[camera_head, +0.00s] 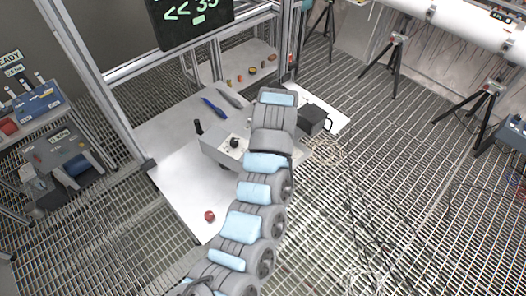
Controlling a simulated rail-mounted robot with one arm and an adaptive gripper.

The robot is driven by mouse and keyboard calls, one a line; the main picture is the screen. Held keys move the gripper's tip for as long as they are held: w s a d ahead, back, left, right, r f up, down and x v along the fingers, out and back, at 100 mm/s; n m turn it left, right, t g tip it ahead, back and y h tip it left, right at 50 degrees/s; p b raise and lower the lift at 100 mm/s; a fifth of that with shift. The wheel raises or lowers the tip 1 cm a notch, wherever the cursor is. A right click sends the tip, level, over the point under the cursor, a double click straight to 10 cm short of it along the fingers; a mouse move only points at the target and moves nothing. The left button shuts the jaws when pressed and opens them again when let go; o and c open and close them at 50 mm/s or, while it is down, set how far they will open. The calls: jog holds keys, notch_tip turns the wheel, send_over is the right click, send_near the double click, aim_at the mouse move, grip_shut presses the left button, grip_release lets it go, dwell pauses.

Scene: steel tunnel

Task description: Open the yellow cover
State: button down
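I cannot make out a yellow cover for certain. A light grey box (222,150) with a black knob (235,143) on top stands on the white table, partly hidden by my arm. Small yellow and red round parts (252,71) sit on the panel behind, too small to tell in detail. My grey and light-blue arm (256,191) rises from the bottom edge, and its upper links pass in front of the box's right side. My gripper's fingers do not show; they are out of sight beyond or behind the arm's last visible links.
The white table (187,188) holds a red ball-like object (209,216), a blue tool (213,107) and a dark upright cylinder (198,127). A dark box (311,121) is right of my arm. A metal frame post (108,105) stands left. Tripods (398,40) and floor cables lie right.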

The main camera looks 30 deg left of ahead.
jog(key=shift+d+r, duration=0.1)
dwell(0.4)
jog(key=c, duration=1.2)
grip_release()
jog(key=shift+w+d, duration=0.1)
jog(key=shift+o, duration=0.2)
jog(key=shift+a+r, duration=0.2)
jog(key=shift+r, duration=2.3)
jog(key=shift+d+r, duration=0.15)
jog(key=shift+r, duration=1.05)
